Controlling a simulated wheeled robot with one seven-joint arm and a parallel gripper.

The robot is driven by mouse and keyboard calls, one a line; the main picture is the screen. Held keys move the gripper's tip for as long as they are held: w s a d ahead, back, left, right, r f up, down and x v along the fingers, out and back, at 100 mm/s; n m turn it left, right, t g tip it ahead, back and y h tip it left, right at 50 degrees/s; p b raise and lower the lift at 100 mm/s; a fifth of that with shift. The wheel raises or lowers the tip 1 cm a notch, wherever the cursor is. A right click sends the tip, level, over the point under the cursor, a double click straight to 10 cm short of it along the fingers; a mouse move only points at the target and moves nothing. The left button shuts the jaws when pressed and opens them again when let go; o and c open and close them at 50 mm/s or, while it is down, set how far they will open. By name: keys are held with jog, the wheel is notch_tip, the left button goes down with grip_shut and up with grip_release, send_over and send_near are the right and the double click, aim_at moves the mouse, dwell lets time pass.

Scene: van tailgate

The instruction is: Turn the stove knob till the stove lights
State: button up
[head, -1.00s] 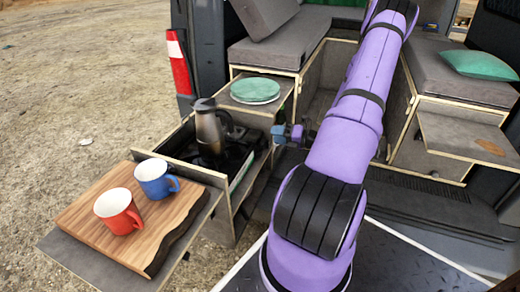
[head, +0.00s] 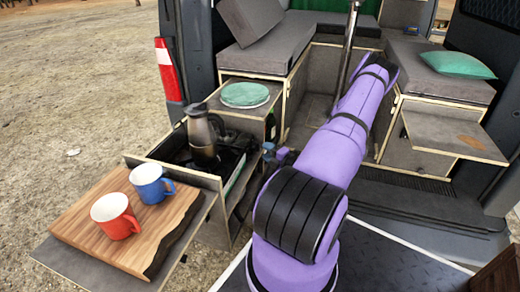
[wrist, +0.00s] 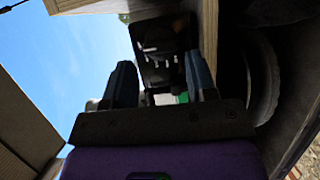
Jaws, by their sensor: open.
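The black stove (head: 232,160) sits in the pulled-out drawer in the head view, partly hidden by a dark metal kettle (head: 203,138) on it. I cannot make out the knob in the head view. My gripper (head: 274,153) is small there, just right of the drawer's side and apart from the kettle. In the wrist view, my gripper (wrist: 161,85) is open, its two blue-grey fingers spread with nothing held. Beyond them is a dark panel (wrist: 160,42) with a few pale marks, possibly the stove; the knob cannot be told there for sure.
A wooden board (head: 85,225) with a red mug (head: 113,215) and a blue mug (head: 148,183) lies on the front shelf. A green plate (head: 245,95) rests on the cabinet behind the kettle. The drawer's wooden side stands close to my gripper.

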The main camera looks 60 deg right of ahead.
aim_at(256, 147)
jog(key=shift+w+d, duration=0.15)
jog(key=shift+w, duration=0.9)
jog(key=shift+w+d, duration=0.1)
jog(key=shift+w, duration=0.95)
jog(key=c, duration=0.6)
jog(key=n+y, duration=0.4)
jog(key=n, duration=0.6)
jog(key=n+y, duration=0.4)
jog(key=n, duration=0.6)
jog(key=n+t+y, duration=0.1)
jog(key=n+y, duration=0.3)
jog(key=n, duration=0.7)
jog(key=shift+d+f, duration=0.2)
jog(key=shift+n, duration=0.3)
